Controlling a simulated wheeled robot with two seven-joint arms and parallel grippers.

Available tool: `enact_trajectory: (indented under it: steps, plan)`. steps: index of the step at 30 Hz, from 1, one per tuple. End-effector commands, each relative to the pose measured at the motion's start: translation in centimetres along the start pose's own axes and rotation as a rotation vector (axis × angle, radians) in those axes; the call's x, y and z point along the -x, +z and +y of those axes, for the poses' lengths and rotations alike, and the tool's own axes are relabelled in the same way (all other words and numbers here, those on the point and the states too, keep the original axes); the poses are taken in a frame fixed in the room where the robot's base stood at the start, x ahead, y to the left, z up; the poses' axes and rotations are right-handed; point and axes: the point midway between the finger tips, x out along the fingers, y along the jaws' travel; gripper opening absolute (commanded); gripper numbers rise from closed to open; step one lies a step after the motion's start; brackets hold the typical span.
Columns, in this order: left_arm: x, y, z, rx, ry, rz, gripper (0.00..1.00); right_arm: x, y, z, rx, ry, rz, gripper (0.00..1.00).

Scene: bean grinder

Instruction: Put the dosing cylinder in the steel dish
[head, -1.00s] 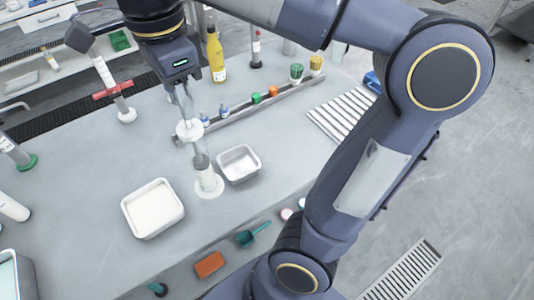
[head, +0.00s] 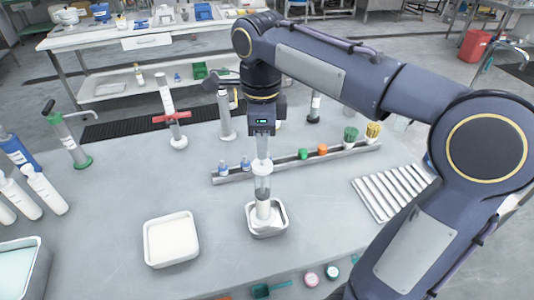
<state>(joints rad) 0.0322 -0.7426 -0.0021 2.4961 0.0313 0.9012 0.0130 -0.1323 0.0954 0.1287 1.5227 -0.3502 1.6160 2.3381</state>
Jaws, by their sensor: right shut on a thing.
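My right gripper (head: 263,150) points down and is shut on the top of the dosing cylinder (head: 262,187), a clear upright tube with a white collar and a white lower part. The small square steel dish (head: 283,229) is on the grey table directly below. The cylinder's lower end shows inside the dish's outline; I cannot tell whether it touches the dish floor. My left gripper is not in view.
A white tray (head: 171,239) stands left of the dish. Behind is a metal rail (head: 300,164) with small bottles and coloured caps. A ribbed white rack (head: 390,192) lies at right. Stands and white bottles (head: 45,190) are at left.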

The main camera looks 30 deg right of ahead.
Motion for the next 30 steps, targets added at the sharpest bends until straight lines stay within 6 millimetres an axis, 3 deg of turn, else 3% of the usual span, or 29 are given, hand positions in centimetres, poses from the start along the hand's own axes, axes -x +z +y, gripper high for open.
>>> enact_trajectory:
  steps: [9,15,27,28,30]
  plan:
    - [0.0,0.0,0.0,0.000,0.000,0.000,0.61,-2.7,-1.0,-1.8,-0.002,0.002,0.001,0.00]
    - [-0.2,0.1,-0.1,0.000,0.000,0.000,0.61,-5.2,-0.9,-1.7,0.000,0.001,0.000,0.00]
    - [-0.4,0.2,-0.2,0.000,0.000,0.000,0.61,-5.7,-0.9,-1.7,0.000,-0.001,-0.001,0.00]
    - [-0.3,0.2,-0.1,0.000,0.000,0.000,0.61,-5.6,-0.9,-1.7,0.000,0.000,-0.001,0.33]
    - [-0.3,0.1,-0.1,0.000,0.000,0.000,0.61,-5.6,-0.9,-1.7,0.000,0.000,-0.001,0.42]
